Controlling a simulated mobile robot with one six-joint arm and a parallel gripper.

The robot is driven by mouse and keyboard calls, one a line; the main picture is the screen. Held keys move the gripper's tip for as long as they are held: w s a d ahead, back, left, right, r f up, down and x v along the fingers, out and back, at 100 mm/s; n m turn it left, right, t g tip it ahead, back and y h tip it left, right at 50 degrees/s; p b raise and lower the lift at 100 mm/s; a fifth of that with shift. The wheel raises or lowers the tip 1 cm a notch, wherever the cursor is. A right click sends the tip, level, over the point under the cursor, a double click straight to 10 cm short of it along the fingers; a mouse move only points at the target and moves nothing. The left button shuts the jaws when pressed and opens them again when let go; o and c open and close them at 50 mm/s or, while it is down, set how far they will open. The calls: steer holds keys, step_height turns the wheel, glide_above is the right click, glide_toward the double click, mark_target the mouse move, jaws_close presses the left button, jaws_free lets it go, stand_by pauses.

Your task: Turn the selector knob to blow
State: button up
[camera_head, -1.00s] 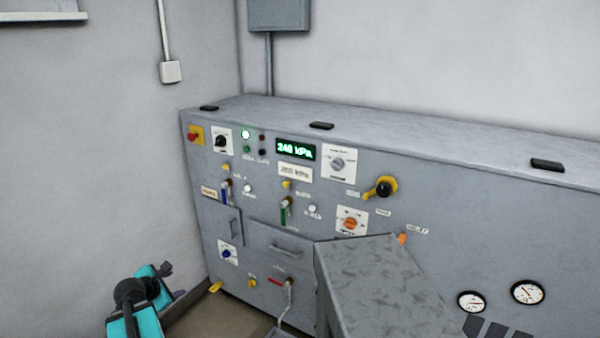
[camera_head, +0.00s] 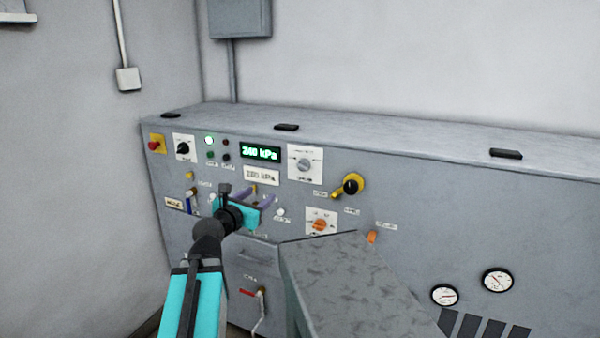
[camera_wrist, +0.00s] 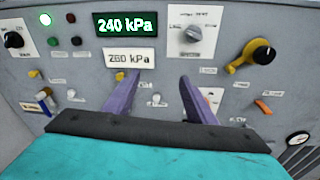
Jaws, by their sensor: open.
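A grey knob (camera_head: 304,165) sits on a white plate right of the display, also in the wrist view (camera_wrist: 192,34). An orange knob (camera_head: 320,225) sits on a white plate below it; my right finger partly covers that plate in the wrist view. A black knob (camera_head: 183,148) is at upper left. My gripper (camera_head: 263,194) is open and empty, its purple fingers (camera_wrist: 160,84) pointing at the panel below the display, left of the orange knob.
A green display (camera_head: 260,153) reads 240 kPa. A yellow-and-black rotary handle (camera_head: 350,187) juts out at right, and an orange lever (camera_head: 372,237) is below it. A grey box-like block (camera_head: 350,280) stands in front of the panel. Two gauges (camera_head: 497,280) are at lower right.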

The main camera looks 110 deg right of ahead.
steer(key=s+a+r+g, duration=0.2)
steer(key=s+r, duration=0.2)
steer(key=s, duration=0.2)
steer(key=shift+s+a+r+n, duration=0.35)
steer(key=shift+a+r+n, duration=0.05)
steer(key=shift+w+d, duration=0.1)
steer(key=shift+w, duration=0.05)
